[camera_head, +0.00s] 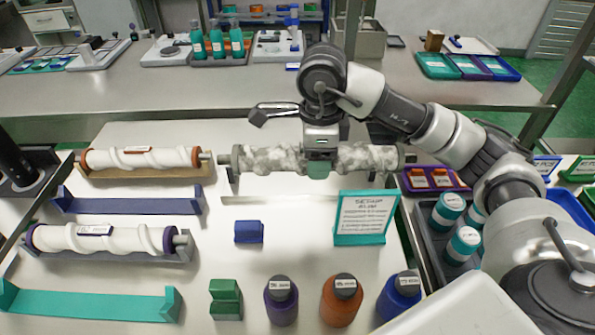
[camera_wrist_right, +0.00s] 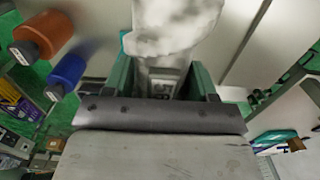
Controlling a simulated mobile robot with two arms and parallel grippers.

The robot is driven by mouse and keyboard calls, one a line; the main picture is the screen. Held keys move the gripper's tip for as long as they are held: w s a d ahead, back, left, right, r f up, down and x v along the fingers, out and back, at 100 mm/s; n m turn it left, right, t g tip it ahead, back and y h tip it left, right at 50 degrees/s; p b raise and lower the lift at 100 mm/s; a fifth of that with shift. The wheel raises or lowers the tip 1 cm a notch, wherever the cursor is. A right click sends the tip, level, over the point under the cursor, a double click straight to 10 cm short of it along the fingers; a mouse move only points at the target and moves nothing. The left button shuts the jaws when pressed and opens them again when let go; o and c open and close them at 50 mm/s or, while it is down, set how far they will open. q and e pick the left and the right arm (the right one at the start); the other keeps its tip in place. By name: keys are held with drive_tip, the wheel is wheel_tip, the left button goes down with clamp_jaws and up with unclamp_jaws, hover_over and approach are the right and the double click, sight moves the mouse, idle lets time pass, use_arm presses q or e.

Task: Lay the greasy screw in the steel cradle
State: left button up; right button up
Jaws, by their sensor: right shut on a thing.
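The greasy screw (camera_head: 270,159), a long roller mottled grey and white, lies level across the middle of the white board. My right gripper (camera_head: 318,168) is above it, with its green fingers shut around it right of its middle. In the right wrist view the screw (camera_wrist_right: 172,35) passes between the green fingers (camera_wrist_right: 165,80). A steel cradle (camera_head: 233,178) shows only as a grey end support below the screw's left end; most of it is hidden. I cannot tell whether the screw rests in it or hangs just above. My left gripper is not in view.
Empty blue (camera_head: 128,204) and teal (camera_head: 90,304) cradles lie nearby. A teal-framed sign (camera_head: 365,218), blue block (camera_head: 249,232) and several bottles (camera_head: 341,300) stand in front.

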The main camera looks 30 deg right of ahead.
drive_tip(key=w+d+f, duration=0.1)
drive_tip(key=w+f, duration=0.1)
drive_tip(key=w, duration=0.2)
drive_tip(key=w+d+f+p, duration=0.1)
drive_tip(key=w+f, duration=0.2)
drive_tip(key=w+d+f+p, duration=0.1)
drive_tip(key=w+f, duration=0.1)
drive_tip(key=w, duration=0.2)
drive_tip(key=shift+w+f, duration=0.15)
drive_tip(key=shift+w, duration=0.2)
drive_tip(key=shift+f+p, duration=0.5)
drive_tip(key=shift+f, duration=1.6)
drive_tip(key=o, duration=1.3)
drive_tip(key=shift+f, duration=0.15)
drive_tip(key=shift+o, duration=0.2)
